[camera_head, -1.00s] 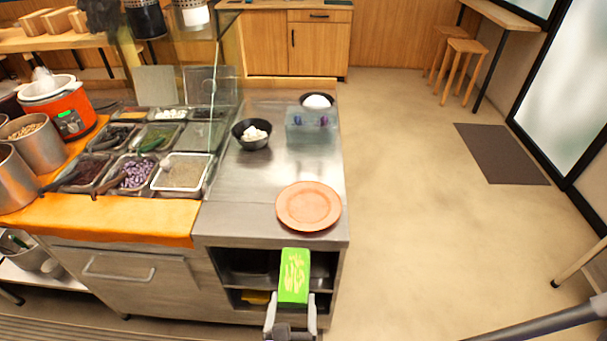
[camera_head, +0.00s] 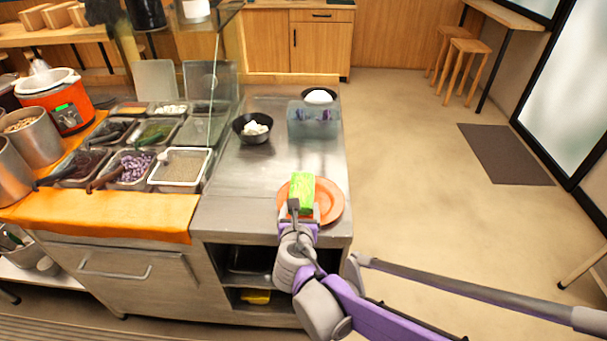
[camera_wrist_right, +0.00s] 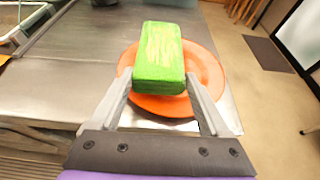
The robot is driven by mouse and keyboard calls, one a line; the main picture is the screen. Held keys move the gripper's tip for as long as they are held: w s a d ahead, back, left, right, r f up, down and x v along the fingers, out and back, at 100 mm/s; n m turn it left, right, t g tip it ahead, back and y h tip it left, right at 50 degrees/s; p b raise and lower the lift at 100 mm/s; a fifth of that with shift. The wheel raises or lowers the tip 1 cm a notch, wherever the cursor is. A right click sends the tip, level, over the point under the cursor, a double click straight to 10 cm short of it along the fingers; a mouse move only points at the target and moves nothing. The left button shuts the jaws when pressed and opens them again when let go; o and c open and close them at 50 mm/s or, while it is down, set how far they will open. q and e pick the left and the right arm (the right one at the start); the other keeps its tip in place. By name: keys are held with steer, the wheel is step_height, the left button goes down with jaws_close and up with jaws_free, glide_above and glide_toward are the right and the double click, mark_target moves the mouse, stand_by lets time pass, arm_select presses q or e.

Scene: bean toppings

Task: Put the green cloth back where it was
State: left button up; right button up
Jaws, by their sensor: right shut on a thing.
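The green cloth (camera_head: 302,189) is a folded, block-shaped piece with pale yellowish marks on top. My right gripper (camera_head: 298,212) is shut on its near end and holds it over the orange round plate (camera_head: 334,205) near the front of the steel counter. In the right wrist view the cloth (camera_wrist_right: 160,55) sits between the two fingers, with the plate (camera_wrist_right: 208,72) beneath and around it. I cannot tell whether the cloth touches the plate. The open shelf (camera_head: 245,262) under the counter lies below, partly hidden by my right arm. My left gripper is not in view.
A yellow item (camera_head: 256,297) lies on the lower shelf. A black bowl with white pieces (camera_head: 252,128) and a clear bluish box (camera_head: 313,122) stand farther back on the counter. Topping trays (camera_head: 180,168) fill the left. The floor to the right is open.

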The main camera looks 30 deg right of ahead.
mark_target(302, 184)
steer(key=w+d, duration=0.3)
steer(key=w, duration=0.2)
steer(key=w+d+b, duration=0.1)
steer(key=w+d, duration=0.2)
steer(key=w, duration=0.2)
steer(key=w+d+b, duration=0.1)
steer(key=w+d, duration=0.2)
steer(key=w, duration=0.2)
steer(key=shift+w+d+f, duration=0.1)
steer(key=shift+w+d, duration=0.2)
steer(key=shift+w, duration=0.1)
step_height(302, 184, down, 4)
steer(key=b, duration=0.2)
steer(key=shift+r+b, duration=0.2)
steer(key=shift+b, duration=0.2)
steer(key=shift+r, duration=0.15)
steer(key=o, duration=1.3)
steer(key=shift+o, duration=0.2)
steer(key=p+v, duration=0.2)
steer(key=v, duration=1)
steer(key=shift+a, duration=0.1)
